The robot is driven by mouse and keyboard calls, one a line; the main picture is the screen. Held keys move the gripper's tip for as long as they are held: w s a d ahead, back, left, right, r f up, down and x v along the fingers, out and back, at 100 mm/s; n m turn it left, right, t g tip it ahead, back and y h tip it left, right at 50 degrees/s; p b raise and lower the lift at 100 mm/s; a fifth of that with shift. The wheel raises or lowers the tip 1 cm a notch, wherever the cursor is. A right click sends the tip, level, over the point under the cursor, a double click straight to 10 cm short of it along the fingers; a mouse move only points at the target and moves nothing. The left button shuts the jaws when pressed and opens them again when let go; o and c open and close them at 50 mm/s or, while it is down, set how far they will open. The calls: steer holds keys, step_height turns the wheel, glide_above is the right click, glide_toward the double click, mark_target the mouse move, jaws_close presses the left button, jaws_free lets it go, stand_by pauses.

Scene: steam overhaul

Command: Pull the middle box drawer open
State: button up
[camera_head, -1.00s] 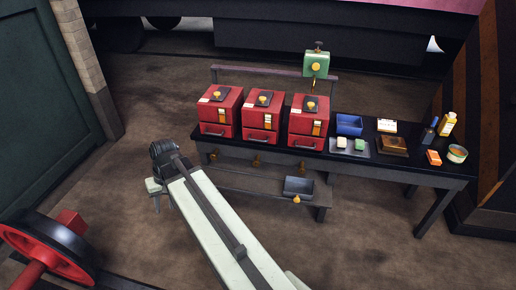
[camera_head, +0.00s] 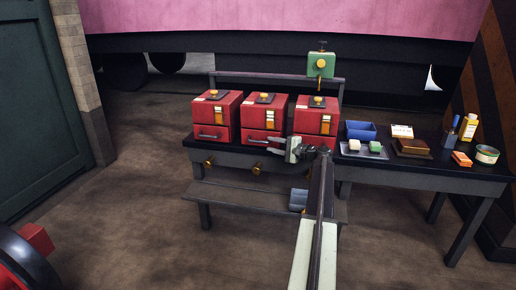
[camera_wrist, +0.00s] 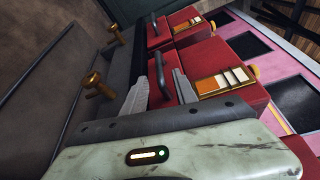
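The middle red box (camera_head: 264,112) stands between two similar red boxes on a dark bench. Its lower drawer (camera_head: 258,136) looks flush with the box front. My gripper (camera_head: 277,146) is in front of it at its lower right, with fingers pointing left. In the wrist view my gripper (camera_wrist: 163,88) has its two fingers apart, with red drawer front and a dark bar handle (camera_wrist: 160,68) seen between and just past their tips. I cannot tell whether the fingers touch the handle. The near red box (camera_wrist: 222,85) there shows a white and orange label.
The left red box (camera_head: 215,112) and right red box (camera_head: 317,117) flank it. Brass knobs (camera_head: 257,168) stick out below the bench top. A lower shelf (camera_head: 245,204) juts out in front. A blue bin (camera_head: 360,130) and small items stand to the right.

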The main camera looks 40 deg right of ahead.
mark_target(262, 142)
steer(key=w, duration=0.2)
steer(key=w+a, duration=0.1)
steer(key=w, duration=0.4)
steer(key=shift+w+a+f+b, duration=0.2)
steer(key=shift+w+f+b, duration=0.1)
steer(key=shift+f, duration=0.05)
jaws_close()
steer(key=shift+s, duration=0.1)
stand_by(0.8)
